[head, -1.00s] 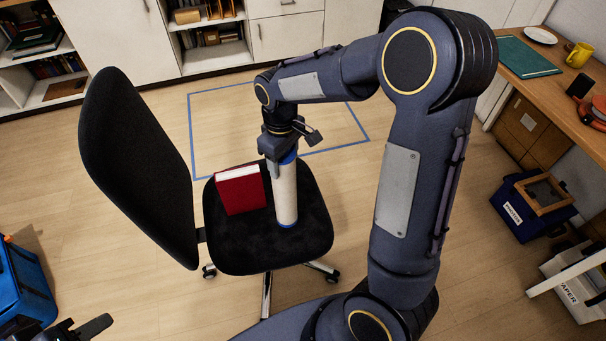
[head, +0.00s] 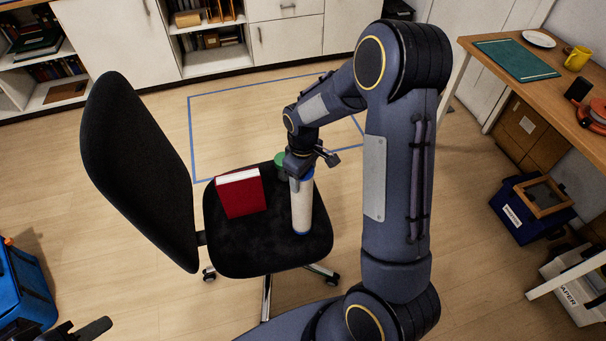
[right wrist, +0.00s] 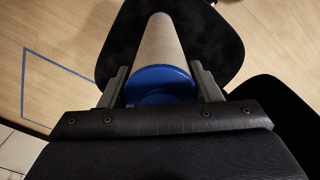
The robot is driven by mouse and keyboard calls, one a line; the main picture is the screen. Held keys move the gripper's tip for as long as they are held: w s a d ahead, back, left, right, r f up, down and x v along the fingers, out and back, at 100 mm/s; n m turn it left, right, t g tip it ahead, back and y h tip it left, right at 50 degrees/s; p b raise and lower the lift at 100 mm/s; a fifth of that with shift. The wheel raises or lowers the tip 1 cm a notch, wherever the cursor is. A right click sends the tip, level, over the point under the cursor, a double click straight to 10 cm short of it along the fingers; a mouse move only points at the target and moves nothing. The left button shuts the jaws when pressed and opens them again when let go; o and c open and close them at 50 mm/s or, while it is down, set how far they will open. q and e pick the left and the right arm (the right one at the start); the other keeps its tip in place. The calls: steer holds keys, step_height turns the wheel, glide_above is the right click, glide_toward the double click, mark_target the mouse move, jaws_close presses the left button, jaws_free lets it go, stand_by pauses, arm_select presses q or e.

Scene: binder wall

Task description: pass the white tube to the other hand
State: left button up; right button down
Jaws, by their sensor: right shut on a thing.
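The white tube (head: 302,208) has blue end caps and stands roughly upright over the black chair seat (head: 245,250) in the head view. My right gripper (head: 300,177) is shut on the tube near its upper end. In the right wrist view the tube (right wrist: 163,50) runs away from the jaws, with its near blue cap (right wrist: 160,84) between the two fingers. I cannot tell whether the lower end touches the seat. Only part of my left gripper (head: 84,329) shows at the bottom left corner, well away from the tube; its jaw opening is unclear.
A red book (head: 240,193) stands on the seat left of the tube. A green round object (head: 281,160) is partly hidden behind my right gripper. The chair backrest (head: 137,170) rises at the left. A blue bag (head: 24,290) is at far left. A wooden desk (head: 550,85) is at right.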

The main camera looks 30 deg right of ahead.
steer(key=shift+f, duration=0.2)
steer(key=shift+c, duration=2.3)
jaws_free()
steer(key=r, duration=0.7)
steer(key=shift+s+a+r, duration=0.15)
steer(key=shift+a+r, duration=0.1)
steer(key=shift+r, duration=0.05)
steer(key=s+a+r+m+t+y, duration=0.2)
steer(key=s+r, duration=0.4)
steer(key=s, duration=0.4)
steer(key=s+a+r+m+t+y, duration=0.1)
steer(key=s+a+r+m+t, duration=0.2)
steer(key=s, duration=0.8)
steer(key=shift+s+a+r+m+t+y+p, duration=0.3)
steer(key=shift+a+r+m+y+p, duration=0.15)
steer(key=shift+a+r+m, duration=0.75)
